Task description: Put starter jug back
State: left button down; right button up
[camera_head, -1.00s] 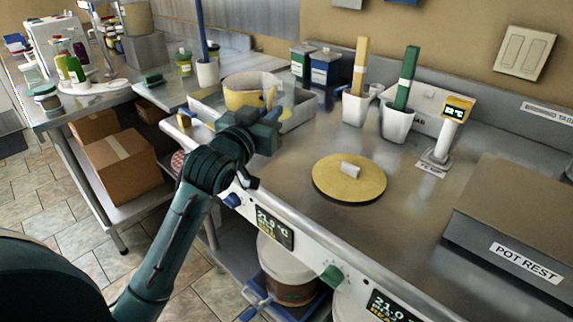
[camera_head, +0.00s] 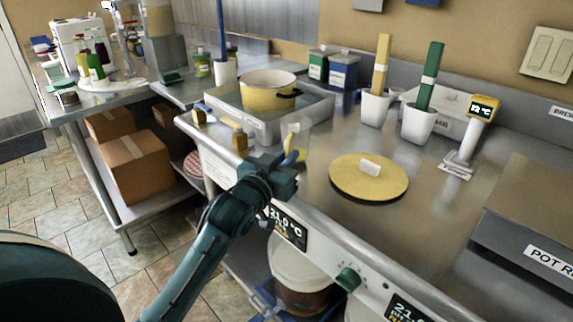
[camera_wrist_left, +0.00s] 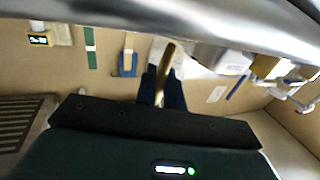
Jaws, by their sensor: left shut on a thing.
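The starter jug (camera_head: 298,130) looks like a clear, see-through vessel with a yellow handle, at the front right corner of the steel tray. My left gripper (camera_head: 288,163) is shut on its handle, at the counter's front edge. In the left wrist view the yellow handle (camera_wrist_left: 167,58) stands between the dark blue fingers of the gripper (camera_wrist_left: 161,88). The jug's outline is faint, and I cannot tell whether its base touches the counter. My right gripper is not in view.
A steel tray (camera_head: 318,108) holds a yellow pot (camera_head: 266,95). A round yellow lid (camera_head: 385,183) lies on the counter to the right. White holders (camera_head: 418,125) and a display stand (camera_head: 465,148) are behind it. Bare counter (camera_head: 325,155) lies between tray and lid.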

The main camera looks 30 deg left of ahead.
pick_arm(q)
jog(key=shift+f, duration=0.7)
jog(key=c, duration=1.5)
grip_release()
